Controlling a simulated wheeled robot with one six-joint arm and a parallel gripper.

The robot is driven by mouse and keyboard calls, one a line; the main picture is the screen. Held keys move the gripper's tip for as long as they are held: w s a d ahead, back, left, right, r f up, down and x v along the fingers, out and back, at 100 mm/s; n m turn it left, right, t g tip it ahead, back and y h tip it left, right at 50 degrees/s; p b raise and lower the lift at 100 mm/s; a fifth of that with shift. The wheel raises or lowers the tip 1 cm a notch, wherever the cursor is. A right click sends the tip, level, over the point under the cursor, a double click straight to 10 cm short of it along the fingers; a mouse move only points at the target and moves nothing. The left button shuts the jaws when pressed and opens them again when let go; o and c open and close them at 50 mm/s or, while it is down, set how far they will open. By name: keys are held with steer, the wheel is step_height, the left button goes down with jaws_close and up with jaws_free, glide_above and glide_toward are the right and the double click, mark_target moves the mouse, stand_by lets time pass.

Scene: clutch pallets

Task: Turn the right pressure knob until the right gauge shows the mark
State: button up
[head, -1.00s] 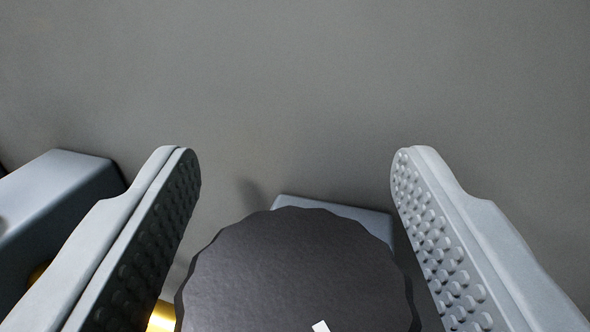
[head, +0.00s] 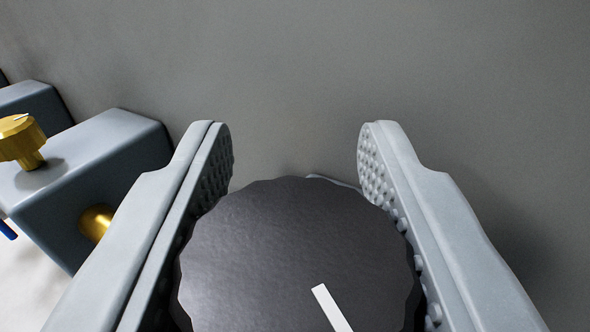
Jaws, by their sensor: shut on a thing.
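A black knob (head: 290,245) with a scalloped rim and a white pointer line (head: 331,307) fills the lower middle of the head view. The pointer line runs toward the lower right. My gripper (head: 295,150) has one grey studded finger on each side of the knob and is shut on its rim. The fingertips reach past the knob's far edge. The knob's lower edge is cut off by the picture. No gauge and no mark show in this view.
A grey block (head: 95,175) stands at the left, with a brass knob (head: 20,140) on top and a brass fitting (head: 95,222) on its side. Another grey block (head: 35,100) is behind it. A plain grey wall (head: 290,60) lies beyond.

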steer(key=n+y, duration=0.1)
steer(key=y, duration=0.1)
steer(key=n+y, duration=0.2)
steer(key=y, duration=0.1)
steer(key=shift+a+n+g+y, duration=0.2)
steer(key=shift+n+g+y, duration=0.1)
steer(key=shift+s+a+n+g+y, duration=0.15)
steer(key=shift+n+g+y, duration=0.35)
steer(key=shift+n+y, duration=0.55)
steer(key=shift+a+n+g+y, duration=0.15)
steer(key=shift+n+g+y, duration=0.45)
steer(key=shift+y, duration=0.75)
steer(key=o, duration=1)
steer(key=v, duration=1.7)
steer(key=shift+s+d+f, duration=0.1)
steer(key=shift+d+f, duration=0.05)
steer(key=shift+d, duration=0.05)
